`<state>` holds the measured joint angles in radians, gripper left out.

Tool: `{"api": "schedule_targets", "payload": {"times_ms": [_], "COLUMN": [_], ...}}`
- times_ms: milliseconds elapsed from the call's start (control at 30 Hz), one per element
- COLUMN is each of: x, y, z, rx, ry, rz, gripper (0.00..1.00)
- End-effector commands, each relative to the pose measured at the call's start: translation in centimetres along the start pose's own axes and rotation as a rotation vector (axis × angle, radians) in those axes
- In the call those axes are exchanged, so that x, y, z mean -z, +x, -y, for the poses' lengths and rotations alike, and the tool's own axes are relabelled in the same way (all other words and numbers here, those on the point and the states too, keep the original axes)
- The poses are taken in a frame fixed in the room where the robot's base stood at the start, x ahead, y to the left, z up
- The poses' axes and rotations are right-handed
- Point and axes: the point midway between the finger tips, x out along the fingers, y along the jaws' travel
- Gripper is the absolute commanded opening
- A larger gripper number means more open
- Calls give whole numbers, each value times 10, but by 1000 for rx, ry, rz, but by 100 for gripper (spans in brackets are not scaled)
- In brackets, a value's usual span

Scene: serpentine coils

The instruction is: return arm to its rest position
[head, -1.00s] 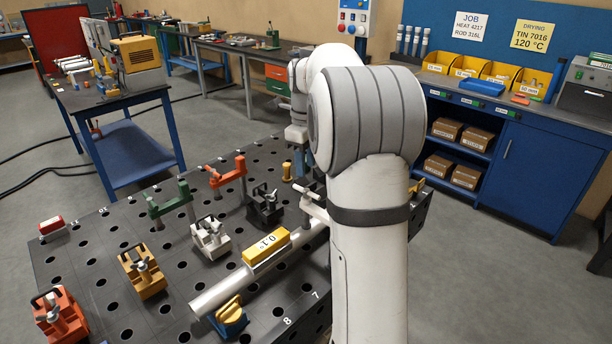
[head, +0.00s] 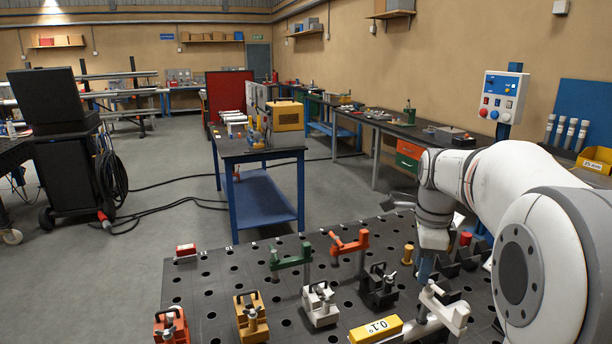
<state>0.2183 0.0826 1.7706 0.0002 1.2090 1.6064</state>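My white arm (head: 482,180) reaches in from the right edge and bends down at its wrist (head: 434,215) over the far right part of the perforated welding table (head: 215,300). The fingers of my gripper are not clearly shown below the wrist, so I cannot tell whether they are open or shut. A blue part (head: 425,268) shows just under the wrist, and I cannot tell what it belongs to.
On the table stand a green clamp (head: 290,260), a red-orange clamp (head: 349,245), a white block (head: 320,304), a black block (head: 378,287) and a yellow angle gauge (head: 375,330). A blue-legged bench (head: 258,150) stands beyond.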

Motion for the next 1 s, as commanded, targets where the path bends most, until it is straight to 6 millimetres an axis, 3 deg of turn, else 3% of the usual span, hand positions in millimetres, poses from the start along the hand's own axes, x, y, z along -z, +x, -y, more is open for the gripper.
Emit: {"api": "schedule_targets", "payload": {"times_ms": [33,167,400,600,800,1000], "x": [-8,-22,-38,-42,-42,-42], "y": [-3,-2,15,37,48,49], "z": [-19,-64,-149,-202,-223,-224], "rx": [16,56,129,172,187,187], "ry": [-130,-496,-1167,-1607,-1799,-1816], "rz": [1,-4,-44,-94,-122,-123], "gripper": [38,38,38,38,38,38]}}
